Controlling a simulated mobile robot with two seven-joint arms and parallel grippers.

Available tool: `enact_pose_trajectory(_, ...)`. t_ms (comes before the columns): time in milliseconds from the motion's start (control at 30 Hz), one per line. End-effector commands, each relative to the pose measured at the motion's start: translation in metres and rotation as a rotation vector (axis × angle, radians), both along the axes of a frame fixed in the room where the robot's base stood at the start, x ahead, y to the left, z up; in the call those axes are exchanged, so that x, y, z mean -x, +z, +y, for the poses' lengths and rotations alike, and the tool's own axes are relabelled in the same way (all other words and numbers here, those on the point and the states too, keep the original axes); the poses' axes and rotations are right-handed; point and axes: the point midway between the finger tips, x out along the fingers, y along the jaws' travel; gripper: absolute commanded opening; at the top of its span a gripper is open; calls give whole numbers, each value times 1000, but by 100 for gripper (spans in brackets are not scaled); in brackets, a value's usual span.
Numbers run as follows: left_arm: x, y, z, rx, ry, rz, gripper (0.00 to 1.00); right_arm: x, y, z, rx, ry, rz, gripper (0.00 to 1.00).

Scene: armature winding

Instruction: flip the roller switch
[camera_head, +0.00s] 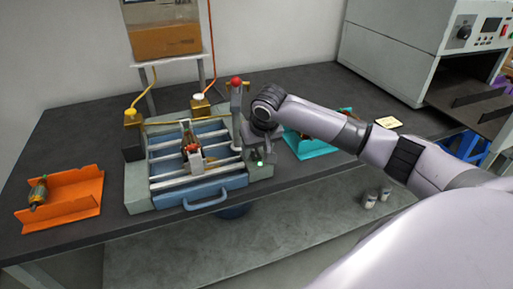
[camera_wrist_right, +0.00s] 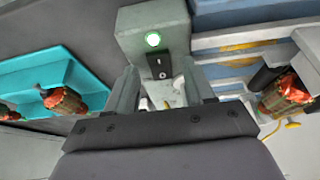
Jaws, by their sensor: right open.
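The roller machine (camera_head: 200,190) stands on the dark table, with silver rollers, a blue tray front and a grey housing. An armature (camera_head: 189,143) rests on its rollers. In the head view the lamp (camera_head: 259,163) shows on the machine's right front corner. My right gripper (camera_wrist_right: 164,82) is open, its fingers on either side of the switch's lower end in the wrist view; I cannot tell whether they touch it. My left gripper is not in view.
An orange tray (camera_head: 85,203) with an armature (camera_head: 38,193) lies at the left. A teal tray (camera_head: 303,147) with armatures is right of the machine, partly behind my arm. A red-knobbed lever (camera_head: 236,85) stands behind the gripper. A large grey cabinet (camera_head: 393,52) is at the back right.

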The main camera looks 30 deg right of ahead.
Motion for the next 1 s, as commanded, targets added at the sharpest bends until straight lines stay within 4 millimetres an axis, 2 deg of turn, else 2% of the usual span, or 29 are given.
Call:
enact_pose_trajectory(267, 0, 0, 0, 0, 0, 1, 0, -1, -3, 0, 0, 1, 0, 53)
enact_pose_trajectory(300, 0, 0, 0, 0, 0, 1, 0, -1, -3, 0, 0, 1, 0, 50)
enact_pose_trajectory(367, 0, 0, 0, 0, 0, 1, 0, -1, -3, 0, 0, 1, 0, 30)
enact_pose_trajectory(400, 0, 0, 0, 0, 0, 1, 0, -1, -3, 0, 0, 1, 0, 17)
enact_pose_trajectory(467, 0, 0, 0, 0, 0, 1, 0, -1, -3, 0, 0, 1, 0, 0)
enact_pose_trajectory(700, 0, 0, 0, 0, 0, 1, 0, -3, -2, -1, -5, -2, 22, 0)
enact_pose_trajectory(1000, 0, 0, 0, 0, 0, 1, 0, -9, 0, -2, -43, -6, 183, 0)
